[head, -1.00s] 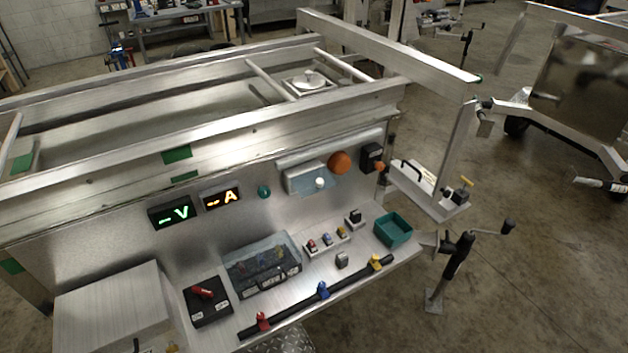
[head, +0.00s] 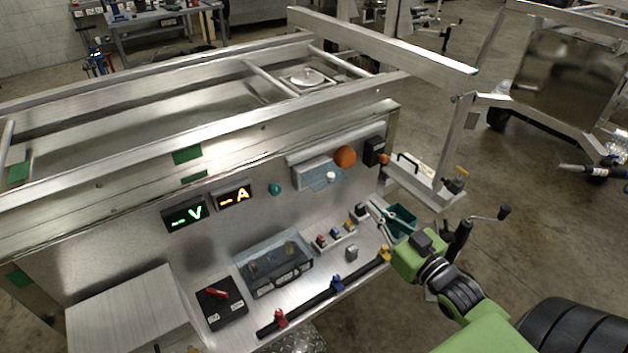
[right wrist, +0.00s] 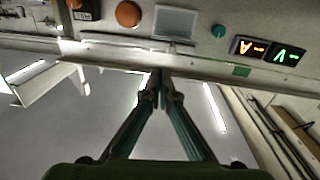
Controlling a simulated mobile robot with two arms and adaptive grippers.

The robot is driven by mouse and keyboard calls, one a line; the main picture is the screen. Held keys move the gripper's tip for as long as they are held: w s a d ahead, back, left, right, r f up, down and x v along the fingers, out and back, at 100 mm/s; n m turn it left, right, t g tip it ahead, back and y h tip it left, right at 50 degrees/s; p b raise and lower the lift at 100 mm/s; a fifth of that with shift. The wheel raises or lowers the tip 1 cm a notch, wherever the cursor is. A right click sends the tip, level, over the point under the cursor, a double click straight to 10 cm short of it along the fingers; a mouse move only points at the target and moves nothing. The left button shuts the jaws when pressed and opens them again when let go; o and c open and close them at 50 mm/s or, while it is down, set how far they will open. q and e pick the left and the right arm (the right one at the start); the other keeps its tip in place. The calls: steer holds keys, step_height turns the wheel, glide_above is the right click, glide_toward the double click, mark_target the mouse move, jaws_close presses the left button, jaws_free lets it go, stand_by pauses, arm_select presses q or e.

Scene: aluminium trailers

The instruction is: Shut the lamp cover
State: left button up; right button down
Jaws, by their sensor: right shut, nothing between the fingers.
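The lamp fitting on the upright panel is a pale metal housing (head: 303,172) with a bluish see-through cover (head: 321,181) and a white knob (head: 331,175). The cover looks tilted out from the panel; its exact angle is hard to tell. An orange dome (head: 345,156) sits to its right. In the right wrist view, the fitting shows as a pale-framed grey rectangle (right wrist: 175,23) beside the orange dome (right wrist: 129,13). My right gripper (head: 373,206) is shut and empty, below and right of the cover, apart from it. My left gripper is out of view.
A clear-lidded box (head: 272,263), small switches (head: 336,233) and a black bar with coloured clips (head: 333,293) occupy the bench. A black box (head: 374,150) is right of the dome. Displays (head: 234,196) are at left.

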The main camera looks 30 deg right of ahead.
mark_target(325, 172)
step_height(325, 172, up, 5)
steer(key=a+t+y, duration=0.1)
steer(key=a, duration=0.1)
steer(key=w+f+p, duration=0.3)
steer(key=w, duration=0.8)
steer(key=shift+w+a+n, duration=0.3)
steer(key=shift+w+a, duration=0.05)
steer(key=shift+a, duration=0.05)
steer(key=shift+f, duration=0.1)
